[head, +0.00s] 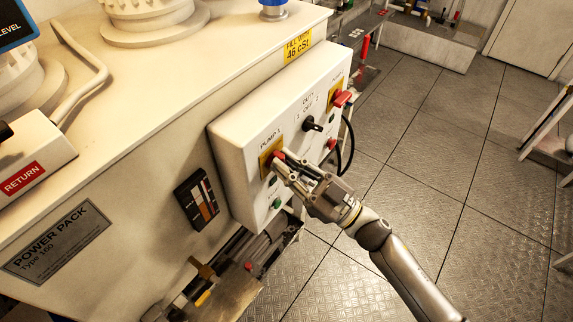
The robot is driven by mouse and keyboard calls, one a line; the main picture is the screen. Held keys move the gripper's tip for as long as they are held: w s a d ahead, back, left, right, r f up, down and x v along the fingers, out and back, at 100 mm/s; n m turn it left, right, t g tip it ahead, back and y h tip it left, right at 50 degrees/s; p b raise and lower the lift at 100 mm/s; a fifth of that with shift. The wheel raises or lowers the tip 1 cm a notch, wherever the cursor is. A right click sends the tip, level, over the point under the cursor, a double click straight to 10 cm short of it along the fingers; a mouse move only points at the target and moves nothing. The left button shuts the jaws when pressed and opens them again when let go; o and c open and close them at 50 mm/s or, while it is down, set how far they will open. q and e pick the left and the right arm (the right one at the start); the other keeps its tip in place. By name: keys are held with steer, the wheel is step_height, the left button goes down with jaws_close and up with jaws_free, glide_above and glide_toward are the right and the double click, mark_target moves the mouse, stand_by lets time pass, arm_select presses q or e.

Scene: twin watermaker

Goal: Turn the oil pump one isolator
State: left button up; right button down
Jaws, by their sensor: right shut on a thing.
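The oil pump one isolator (279,155) is a red handle on a yellow plate (266,160) under the "PUMP 1" label. It sits on the white control box (228,145) on the side of the power pack. My right gripper (283,168) comes in from the lower right and is shut on the red handle. The fingers hide much of the handle, so I cannot tell its exact angle. My left gripper is not in view.
A black duty selector (312,124) and a second red isolator (342,98) sit further right on the box. A green button (276,203) is below the gripper. Black cable (350,150) loops at the box's right end. Open plate floor (430,150) lies to the right.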

steer(key=shift+s+a+f+n+g+h, duration=0.1)
steer(key=shift+n+g+h, duration=0.15)
steer(key=shift+n+g, duration=2)
steer(key=shift+w+d+n+g+h, duration=0.1)
steer(key=shift+n+g+h, duration=0.2)
steer(key=shift+n, duration=3.85)
steer(key=shift+s+a+f+n+g+h, duration=0.15)
steer(key=shift+n+g, duration=1.2)
steer(key=shift+n, duration=1.85)
steer(key=c, duration=1.5)
jaws_free()
steer(key=v, duration=1.2)
steer(key=shift+r, duration=0.15)
